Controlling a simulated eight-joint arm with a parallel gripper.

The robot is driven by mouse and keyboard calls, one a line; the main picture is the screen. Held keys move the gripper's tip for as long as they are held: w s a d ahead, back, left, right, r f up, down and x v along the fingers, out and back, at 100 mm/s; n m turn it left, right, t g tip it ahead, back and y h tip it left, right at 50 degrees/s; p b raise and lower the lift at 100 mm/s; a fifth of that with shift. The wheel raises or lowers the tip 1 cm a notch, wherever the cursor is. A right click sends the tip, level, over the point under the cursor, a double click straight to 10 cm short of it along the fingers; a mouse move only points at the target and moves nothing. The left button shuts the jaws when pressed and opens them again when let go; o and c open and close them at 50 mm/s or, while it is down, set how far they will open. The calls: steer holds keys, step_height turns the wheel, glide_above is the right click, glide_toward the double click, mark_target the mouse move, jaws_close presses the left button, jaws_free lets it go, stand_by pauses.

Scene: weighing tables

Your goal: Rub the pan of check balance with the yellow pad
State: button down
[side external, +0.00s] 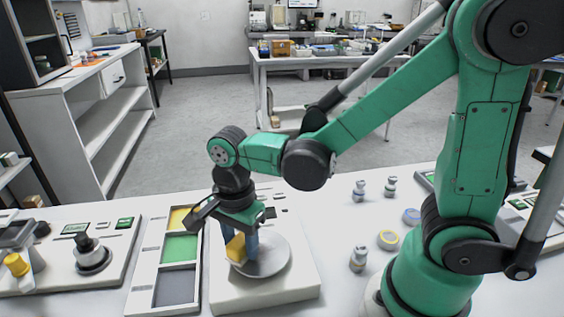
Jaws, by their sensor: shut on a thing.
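My gripper (242,240) is shut on the yellow pad (235,249), a small yellow block. It holds the pad low over the left part of a round grey pan (272,257). This pan is on the white balance (266,296) at front centre. I take it as the check balance, but no label is readable. The pad's lower edge appears at the pan's surface; I cannot tell whether it touches. The gripper hides part of the pan's back left and of the balance's display end.
A white tray (136,268) with yellow, green and grey sections stands left of the balance. Another balance (62,277) at left bears a dark-topped metal object (88,250).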

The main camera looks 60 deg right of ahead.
mark_target(280, 246)
steer(key=shift+w+a, duration=0.3)
steer(key=shift+d+f, duration=0.1)
steer(key=shift+d, duration=0.3)
steer(key=shift+s+d, duration=2.3)
steer(key=shift+s, duration=0.05)
steer(key=shift+w+a, duration=2.45)
steer(key=shift+a, duration=0.05)
steer(key=shift+r, duration=4.2)
steer(key=shift+s, duration=0.1)
